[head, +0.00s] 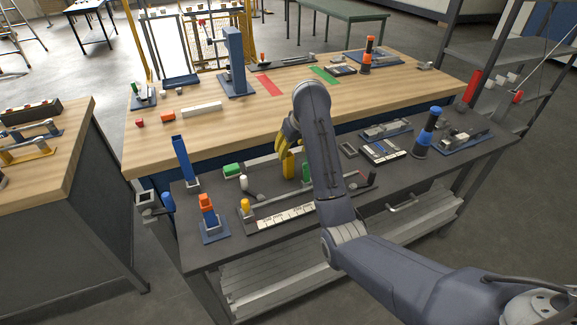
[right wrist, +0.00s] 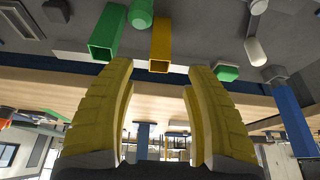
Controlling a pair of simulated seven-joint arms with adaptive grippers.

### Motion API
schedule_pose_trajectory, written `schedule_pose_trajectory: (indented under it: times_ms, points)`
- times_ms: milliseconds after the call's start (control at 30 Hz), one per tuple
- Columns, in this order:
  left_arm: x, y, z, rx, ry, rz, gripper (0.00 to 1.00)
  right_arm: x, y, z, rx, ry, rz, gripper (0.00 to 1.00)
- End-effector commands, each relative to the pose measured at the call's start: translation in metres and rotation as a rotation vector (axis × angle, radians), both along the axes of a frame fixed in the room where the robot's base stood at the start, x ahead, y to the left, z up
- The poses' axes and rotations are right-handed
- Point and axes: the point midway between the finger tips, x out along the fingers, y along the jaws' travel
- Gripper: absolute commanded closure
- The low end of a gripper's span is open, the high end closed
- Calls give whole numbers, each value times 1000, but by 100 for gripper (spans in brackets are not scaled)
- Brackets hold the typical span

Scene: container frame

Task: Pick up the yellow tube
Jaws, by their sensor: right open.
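The yellow tube (head: 289,168) stands upright on the dark workbench, partly hidden by my right gripper and arm. In the right wrist view the square yellow tube (right wrist: 161,42) shows its open end just past the fingertips, roughly midway between them. My right gripper (head: 289,136) has yellow fingers and hangs above the tube in the head view. In the right wrist view my right gripper (right wrist: 159,70) is open, with nothing between its fingers. My left gripper is in neither view.
A green tube (right wrist: 107,33) stands close beside the yellow one; it also shows in the head view (head: 305,172). A blue post (head: 182,160), an orange-topped fixture (head: 207,210) and a black-blue cylinder (head: 428,132) stand on the same bench. A wooden bench (head: 215,130) lies behind.

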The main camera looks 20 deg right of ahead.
Motion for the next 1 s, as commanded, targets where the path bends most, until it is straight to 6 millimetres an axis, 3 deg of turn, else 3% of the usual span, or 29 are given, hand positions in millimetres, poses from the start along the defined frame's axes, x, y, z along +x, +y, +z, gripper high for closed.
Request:
schedule_pose_trajectory:
  times_ms: [700,1000]
  points:
    - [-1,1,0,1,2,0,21,14,3,-49,-2,18,-1,47]
    - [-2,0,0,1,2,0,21,18,3,-57,-2,16,-1,47]
